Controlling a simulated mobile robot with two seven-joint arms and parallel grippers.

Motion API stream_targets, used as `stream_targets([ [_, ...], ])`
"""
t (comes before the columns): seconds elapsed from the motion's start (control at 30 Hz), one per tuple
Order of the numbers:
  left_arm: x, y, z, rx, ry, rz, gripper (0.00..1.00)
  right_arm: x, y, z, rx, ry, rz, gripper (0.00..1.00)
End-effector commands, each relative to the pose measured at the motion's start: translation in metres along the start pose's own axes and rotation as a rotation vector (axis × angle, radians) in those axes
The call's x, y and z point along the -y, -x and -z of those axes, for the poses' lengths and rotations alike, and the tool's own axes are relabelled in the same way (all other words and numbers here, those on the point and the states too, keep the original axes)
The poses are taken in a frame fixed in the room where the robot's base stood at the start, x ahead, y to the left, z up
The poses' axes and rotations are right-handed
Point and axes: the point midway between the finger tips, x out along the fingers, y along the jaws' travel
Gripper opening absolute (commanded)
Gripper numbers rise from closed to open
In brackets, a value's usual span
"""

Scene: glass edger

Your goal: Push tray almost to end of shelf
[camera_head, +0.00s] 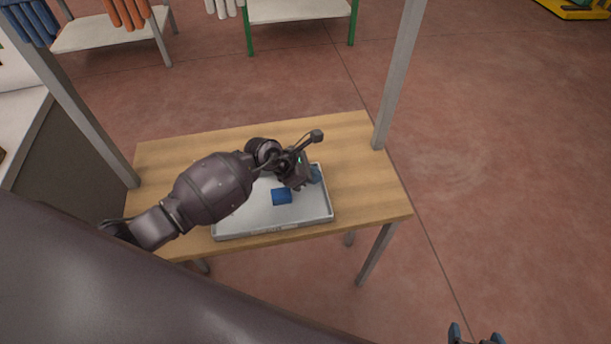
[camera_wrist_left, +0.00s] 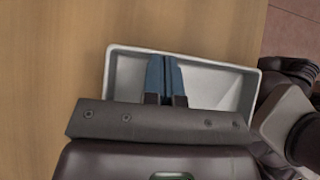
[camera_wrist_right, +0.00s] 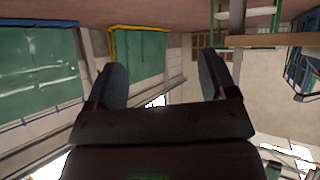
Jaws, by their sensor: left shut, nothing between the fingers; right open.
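A shallow light grey tray (camera_head: 245,212) lies on the wooden shelf top, its near side close to the near edge. A small blue object (camera_head: 281,197) lies inside it. My left gripper (camera_head: 315,174) is shut and empty, its blue fingertips at the tray's far right part. In the left wrist view the shut fingers (camera_wrist_left: 163,75) overlap the tray (camera_wrist_left: 225,82); I cannot tell whether they touch it. My left arm hides part of the tray's left side. My right gripper (camera_head: 476,336) is open and empty at the bottom right, away from the shelf; its spread fingers also show in the right wrist view (camera_wrist_right: 165,85).
The wooden shelf (camera_head: 365,185) has bare room right of the tray and behind it. Metal posts rise at its back left (camera_head: 90,125) and right (camera_head: 398,75). A white-topped cabinet (camera_head: 22,125) stands at left. Other tables with hanging gloves (camera_head: 128,14) stand farther back.

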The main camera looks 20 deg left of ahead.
Motion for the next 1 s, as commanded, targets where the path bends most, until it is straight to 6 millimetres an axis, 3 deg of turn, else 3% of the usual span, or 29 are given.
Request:
stream_targets([
  [0.7, 0.001, -0.108, -0.105, 0.001, -0.001, 0.003, 0.00, 0.003, -0.009, -0.008, 0.003, 0.004, 0.005, 0.78],
  [1.0, 0.001, -0.124, -0.122, 0.000, 0.000, 0.001, 0.00, 0.002, -0.012, -0.009, 0.005, 0.010, 0.008, 0.78],
])
